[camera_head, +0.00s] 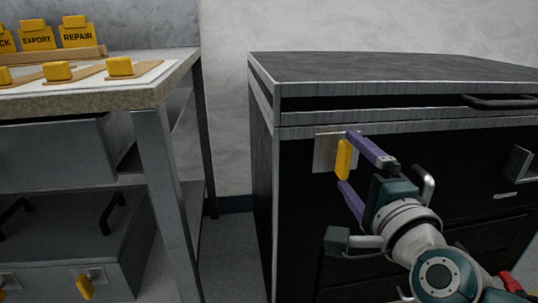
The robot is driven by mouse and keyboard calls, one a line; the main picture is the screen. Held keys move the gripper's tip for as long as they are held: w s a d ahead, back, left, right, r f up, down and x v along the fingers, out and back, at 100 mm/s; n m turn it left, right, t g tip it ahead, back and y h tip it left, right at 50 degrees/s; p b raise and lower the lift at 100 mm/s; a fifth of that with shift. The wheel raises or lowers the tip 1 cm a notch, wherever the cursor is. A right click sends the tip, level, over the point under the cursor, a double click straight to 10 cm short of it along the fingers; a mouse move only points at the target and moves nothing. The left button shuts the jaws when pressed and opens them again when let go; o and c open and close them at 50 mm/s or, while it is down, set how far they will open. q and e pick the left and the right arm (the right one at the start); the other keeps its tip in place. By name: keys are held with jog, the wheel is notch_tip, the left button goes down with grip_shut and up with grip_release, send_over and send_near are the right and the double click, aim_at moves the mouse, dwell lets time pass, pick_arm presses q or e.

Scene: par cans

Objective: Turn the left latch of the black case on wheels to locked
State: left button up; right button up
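The black case (395,72) with grey metal edges stands at the right. Its left latch has a pale metal plate (325,153) and a yellow handle (343,158) that stands close to upright. My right gripper (346,160) has purple fingers that are open, one tip above the handle and one below it. The handle shows between the tips; I cannot tell whether either finger touches it. The gripper and wrist hide part of the case front. My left gripper is not in view.
A workbench (150,98) stands at the left, with yellow tagged blocks (78,36) on top. Under it a grey case (65,245) has a yellow latch handle (85,287). A narrow floor gap (230,245) separates bench and black case. A dark bar handle (500,102) juts from the case's upper right.

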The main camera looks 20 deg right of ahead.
jog(key=p+v, duration=0.2)
jog(key=v, duration=0.8)
dwell(0.3)
